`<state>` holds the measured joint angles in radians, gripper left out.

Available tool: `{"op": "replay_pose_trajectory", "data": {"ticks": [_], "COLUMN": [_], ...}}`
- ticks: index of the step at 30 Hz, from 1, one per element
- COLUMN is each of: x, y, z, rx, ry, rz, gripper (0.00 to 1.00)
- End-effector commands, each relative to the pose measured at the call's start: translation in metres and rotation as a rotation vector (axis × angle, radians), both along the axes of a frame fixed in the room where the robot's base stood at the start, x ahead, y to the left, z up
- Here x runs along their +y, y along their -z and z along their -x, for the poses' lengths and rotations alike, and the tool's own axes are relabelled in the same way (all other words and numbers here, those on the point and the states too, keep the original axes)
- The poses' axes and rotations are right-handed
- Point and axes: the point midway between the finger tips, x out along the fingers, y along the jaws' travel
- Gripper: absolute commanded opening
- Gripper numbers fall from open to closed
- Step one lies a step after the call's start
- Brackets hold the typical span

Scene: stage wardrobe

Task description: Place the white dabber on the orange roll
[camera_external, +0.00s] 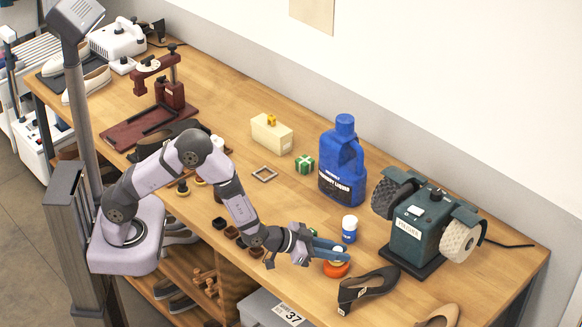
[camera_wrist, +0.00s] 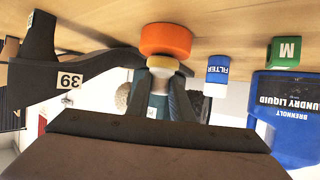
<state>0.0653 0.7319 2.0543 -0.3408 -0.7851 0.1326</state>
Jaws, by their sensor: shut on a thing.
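The orange roll (camera_external: 335,270) lies on the wooden table below my fingertips, and it also shows at the top of the upside-down wrist view (camera_wrist: 166,40). My gripper (camera_external: 333,251) is shut on the white dabber (camera_wrist: 160,74), which has a pale yellow end facing the roll. The dabber is upright between the two fingers, directly over the roll. Its yellow end meets the roll's edge in the wrist view; I cannot tell whether they touch or a thin gap is left. In the external view the fingers hide most of the dabber.
A white-capped blue filter bottle (camera_external: 349,229) stands close behind the roll. A black shoe (camera_external: 367,288) tagged 39 is to the right, near the front edge. A green polishing machine (camera_external: 416,235) and a blue laundry jug (camera_external: 342,165) stand further back. Small dark blocks (camera_external: 229,230) lie left.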

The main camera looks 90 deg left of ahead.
Motion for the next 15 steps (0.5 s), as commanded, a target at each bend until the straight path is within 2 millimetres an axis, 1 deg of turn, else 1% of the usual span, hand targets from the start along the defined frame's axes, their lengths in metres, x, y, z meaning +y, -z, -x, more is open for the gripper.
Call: {"op": "replay_pose_trajectory", "data": {"ticks": [3, 11, 15], "x": [-0.0001, -0.0001, 0.0000], "y": [0.0034, 0.0040, 0.0085], "z": [-0.0003, -0.0003, -0.0002], "rx": [-0.002, -0.002, -0.002], "ry": [0.001, 0.000, 0.000], "rz": [0.000, 0.001, 0.000], "gripper": [0.00, 0.00, 0.00]}}
